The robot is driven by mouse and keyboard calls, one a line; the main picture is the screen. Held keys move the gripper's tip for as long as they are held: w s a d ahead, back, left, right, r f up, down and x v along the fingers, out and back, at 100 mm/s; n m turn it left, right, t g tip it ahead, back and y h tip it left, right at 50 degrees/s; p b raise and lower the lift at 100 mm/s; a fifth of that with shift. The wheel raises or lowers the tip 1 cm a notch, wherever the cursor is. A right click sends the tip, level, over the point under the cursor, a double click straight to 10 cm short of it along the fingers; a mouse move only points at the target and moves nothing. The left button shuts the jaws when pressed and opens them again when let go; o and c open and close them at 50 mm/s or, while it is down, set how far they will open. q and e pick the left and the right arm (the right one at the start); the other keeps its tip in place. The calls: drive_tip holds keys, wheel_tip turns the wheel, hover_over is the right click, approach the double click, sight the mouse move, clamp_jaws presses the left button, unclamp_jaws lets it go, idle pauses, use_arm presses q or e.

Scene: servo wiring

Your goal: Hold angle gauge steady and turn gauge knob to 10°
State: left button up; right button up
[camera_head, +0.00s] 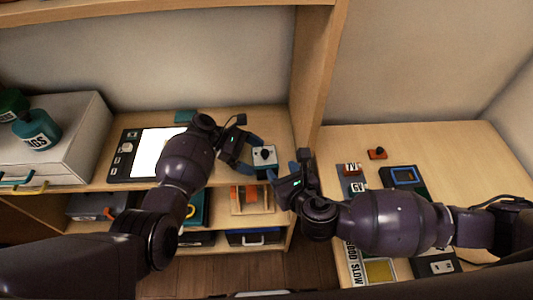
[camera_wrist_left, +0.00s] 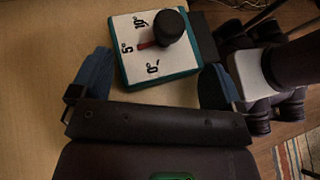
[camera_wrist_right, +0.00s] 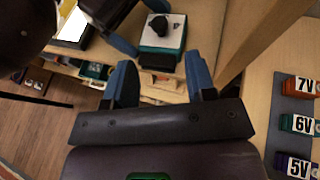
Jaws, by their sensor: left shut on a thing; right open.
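The angle gauge (camera_head: 264,157) is a white-faced block with a teal edge near the shelf's right front edge. My left gripper (camera_head: 253,157) is shut on it, with one blue finger at each side. In the left wrist view the gauge face (camera_wrist_left: 133,61) shows 0°, 5° and 10° marks. Its black knob (camera_wrist_left: 171,26) has a red pointer (camera_wrist_left: 147,45) lying toward the 5° mark. My right gripper (camera_head: 285,168) is open and empty, just right of and in front of the gauge. In the right wrist view the gauge (camera_wrist_right: 163,38) lies ahead of the open fingers (camera_wrist_right: 162,82), apart from them.
A wooden upright (camera_head: 308,80) stands right of the gauge. The right table holds a blue-framed device (camera_head: 404,176), a small red block with a black knob (camera_head: 377,154) and voltage-labelled blocks (camera_wrist_right: 299,124). A black-framed white panel (camera_head: 122,160) lies left on the shelf.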

sight(267, 154)
drive_tip(key=w+a+f, duration=0.1)
drive_tip(key=w, duration=0.2)
drive_tip(key=w+a+f+n+y, duration=0.1)
drive_tip(key=w, duration=0.2)
drive_tip(key=w+a+f+g+y, duration=0.1)
drive_tip(key=w+f, duration=0.1)
drive_tip(key=w, duration=0.1)
drive_tip(key=shift+w+a+f+n, duration=0.1)
drive_tip(key=shift+a+n, duration=0.1)
drive_tip(key=shift+n, duration=0.2)
drive_tip(key=shift+c, duration=0.2)
drive_tip(key=c, duration=0.9)
